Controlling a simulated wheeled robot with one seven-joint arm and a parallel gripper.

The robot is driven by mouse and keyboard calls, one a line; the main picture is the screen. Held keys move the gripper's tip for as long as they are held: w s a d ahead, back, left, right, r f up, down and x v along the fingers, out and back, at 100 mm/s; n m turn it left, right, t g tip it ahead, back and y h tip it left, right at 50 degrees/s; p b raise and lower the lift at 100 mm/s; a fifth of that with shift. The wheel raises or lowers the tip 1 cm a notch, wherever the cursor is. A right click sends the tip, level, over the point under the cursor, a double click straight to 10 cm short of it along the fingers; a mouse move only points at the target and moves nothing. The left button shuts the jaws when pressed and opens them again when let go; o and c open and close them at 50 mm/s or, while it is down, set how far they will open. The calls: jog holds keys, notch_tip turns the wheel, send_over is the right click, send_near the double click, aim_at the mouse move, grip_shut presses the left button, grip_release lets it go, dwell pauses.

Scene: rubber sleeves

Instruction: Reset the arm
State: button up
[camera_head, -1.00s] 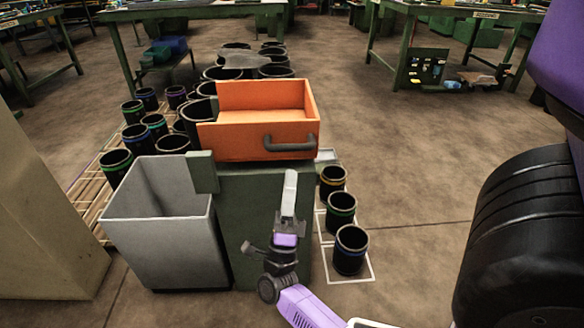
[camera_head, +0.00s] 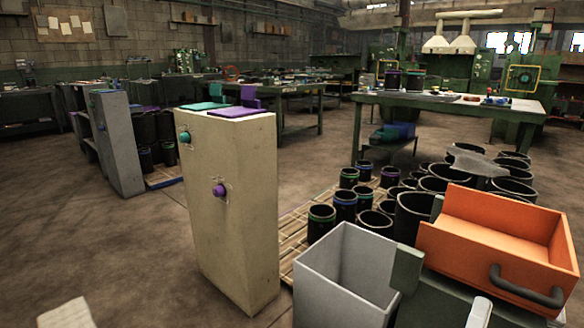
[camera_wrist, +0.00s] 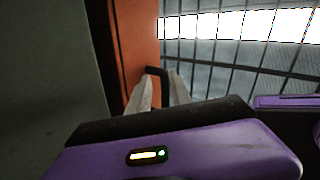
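My gripper (camera_wrist: 163,78) shows in the wrist view with two pale fingers pointing up. They stand apart, with nothing visibly clamped between them. The dark handle (camera_wrist: 154,71) of the orange drawer box (camera_wrist: 137,35) shows behind and between the fingertips; I cannot tell whether they touch it. In the head view the orange box (camera_head: 500,232) sits at the right with its dark handle (camera_head: 527,288) facing front. Only a pale part of my gripper (camera_head: 478,313) shows at the bottom edge, below the box; the rest of the arm is out of frame.
A grey open bin (camera_head: 345,275) stands left of the orange box. Several black sleeves (camera_head: 415,212) stand behind them on slatted pallets. A beige cabinet (camera_head: 235,220) with a purple knob stands at the centre. A green workbench (camera_head: 450,102) is behind.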

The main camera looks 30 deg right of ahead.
jog(key=a+f+n+t+y, duration=0.3)
jog(key=a+n+t+y, duration=0.2)
jog(key=a+n+y, duration=0.4)
jog(key=a+f+n+t+y, duration=0.2)
jog(key=a+n+t+y, duration=0.2)
jog(key=a+n+y, duration=0.45)
jog(key=s+a+f+n+g+y, duration=0.3)
jog(key=s+a+n+g+y, duration=0.45)
jog(key=s+a, duration=0.7)
notch_tip(320, 180, up, 34)
jog(key=s+d+n+t+p, duration=0.1)
jog(key=n+p, duration=0.2)
jog(key=p, duration=3.1)
jog(key=shift+s+d+f+y, duration=0.15)
jog(key=shift+s+d+y, duration=0.15)
jog(key=shift+d, duration=0.1)
